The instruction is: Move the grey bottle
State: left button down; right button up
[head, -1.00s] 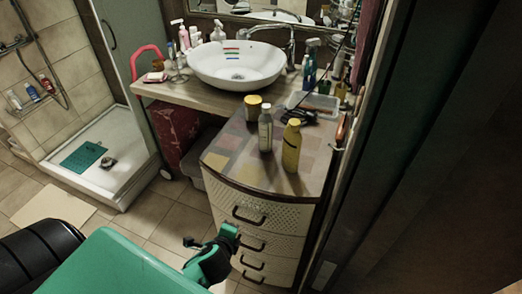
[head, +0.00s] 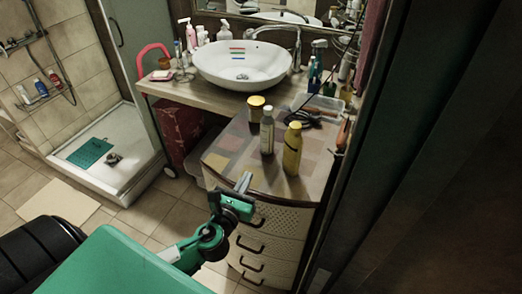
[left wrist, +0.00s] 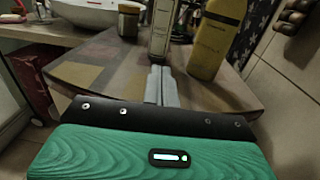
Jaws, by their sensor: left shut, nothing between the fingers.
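My right gripper is not in view.
A yellow bottle (head: 292,149) stands close right of the grey one. A yellow-lidded jar (head: 256,108) stands behind it. A white basin (head: 240,66) and a clear tray (head: 320,104) lie farther back. The cabinet top's left part is clear.

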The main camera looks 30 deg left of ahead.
aim_at(265, 145)
pick_arm(q)
jog(key=w+p, duration=0.1)
jog(key=w, duration=0.3)
jog(key=w+a+p, duration=0.1)
jog(key=w, duration=0.3)
jog(key=w+p, duration=0.1)
jog(key=w, duration=0.3)
jog(key=shift+a, duration=0.2)
jog(key=w, duration=0.4)
jog(key=w+a, duration=0.1)
jog(key=w, duration=0.9)
jog(key=shift+w+a+b, duration=0.1)
jog(key=shift+a+b, duration=0.25)
jog(key=shift+b, duration=0.05)
